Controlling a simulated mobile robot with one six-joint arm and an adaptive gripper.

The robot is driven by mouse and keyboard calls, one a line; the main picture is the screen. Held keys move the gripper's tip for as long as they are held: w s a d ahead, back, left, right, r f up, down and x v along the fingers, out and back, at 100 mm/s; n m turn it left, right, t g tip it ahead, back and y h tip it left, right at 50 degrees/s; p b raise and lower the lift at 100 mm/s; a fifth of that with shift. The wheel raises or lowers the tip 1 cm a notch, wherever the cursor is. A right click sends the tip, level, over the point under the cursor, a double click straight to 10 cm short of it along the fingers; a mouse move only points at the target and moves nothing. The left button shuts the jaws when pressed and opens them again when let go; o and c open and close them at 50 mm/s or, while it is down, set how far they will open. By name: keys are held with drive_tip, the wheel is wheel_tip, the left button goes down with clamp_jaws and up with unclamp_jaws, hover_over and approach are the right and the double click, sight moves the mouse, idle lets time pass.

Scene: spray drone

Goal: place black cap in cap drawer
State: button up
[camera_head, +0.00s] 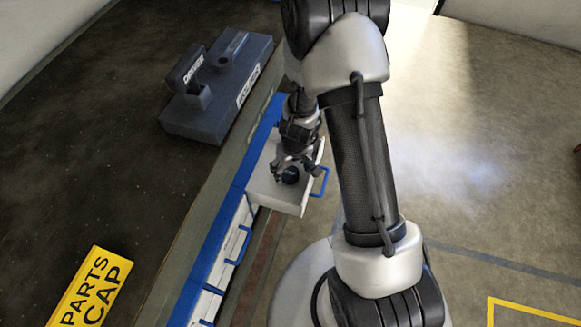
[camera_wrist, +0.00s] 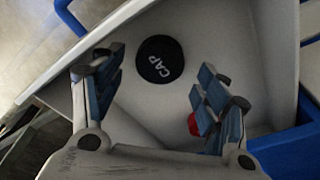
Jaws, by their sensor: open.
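The cap appears clear of both fingers. A small red object (camera_wrist: 192,124) is partly hidden by the right finger.
Closed drawers with blue handles (camera_head: 239,246) run along the cabinet front. A dark grey holder labelled DRIVER (camera_head: 205,110) stands on the dark top at the back left. A yellow PARTS CAP sign (camera_head: 92,290) lies at the front left. Floor to the right is open.

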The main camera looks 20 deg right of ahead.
sight(293, 178)
wheel_tip(293, 178, up, 9)
drive_tip(key=s+p, duration=0.1)
drive_tip(key=p, duration=0.5)
drive_tip(key=shift+s+r, duration=0.2)
drive_tip(key=shift+d, duration=0.1)
